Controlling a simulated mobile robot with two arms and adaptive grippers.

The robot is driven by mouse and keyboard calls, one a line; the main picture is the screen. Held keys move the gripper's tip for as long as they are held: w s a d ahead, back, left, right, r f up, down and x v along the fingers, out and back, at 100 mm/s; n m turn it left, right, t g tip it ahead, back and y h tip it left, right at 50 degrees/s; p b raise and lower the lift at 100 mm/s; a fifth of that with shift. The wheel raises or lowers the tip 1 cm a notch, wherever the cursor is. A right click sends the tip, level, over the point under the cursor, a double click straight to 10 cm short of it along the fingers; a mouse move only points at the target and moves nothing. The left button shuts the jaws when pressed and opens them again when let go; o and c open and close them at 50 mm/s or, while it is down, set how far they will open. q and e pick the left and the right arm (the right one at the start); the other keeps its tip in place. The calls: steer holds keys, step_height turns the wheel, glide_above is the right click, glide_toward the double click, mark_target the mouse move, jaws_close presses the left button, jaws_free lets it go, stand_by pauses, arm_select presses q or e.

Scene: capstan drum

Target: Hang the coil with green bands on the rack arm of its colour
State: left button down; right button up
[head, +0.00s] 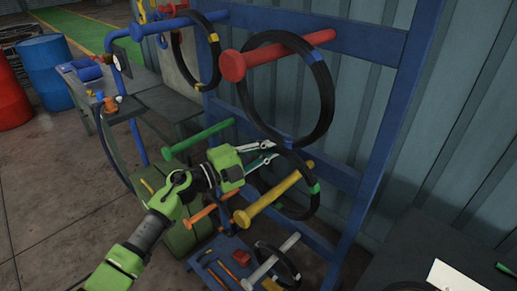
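The coil with green bands (316,204) is a black ring right of centre in the head view. A green band shows on its right side. My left gripper (276,151) is at the coil's upper left, its fingertips close together and apparently shut on the black ring. The coil's top is above the yellow rack arm (262,203); I cannot tell whether the coil is around that arm or touches it. The green rack arm (197,139) is bare and sticks out to the left, above and behind my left gripper. My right gripper is not in view.
The blue rack (391,111) also has a red arm (233,66) with a large coil (326,105), a bare-looking orange arm (203,217) and a white arm (270,262) with a small coil. A banded coil hangs on the blue arm (150,29). A tool tray is below.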

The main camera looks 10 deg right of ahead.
arm_select(q)
steer(key=s+a+f, duration=0.1)
steer(key=s+a, duration=0.8)
steer(key=a, duration=0.3)
steer(key=s+a+f+p, duration=0.1)
steer(key=s+a+f, duration=0.1)
steer(key=s+a, duration=0.7)
steer(key=shift+a, duration=1.5)
steer(key=shift+r, duration=0.1)
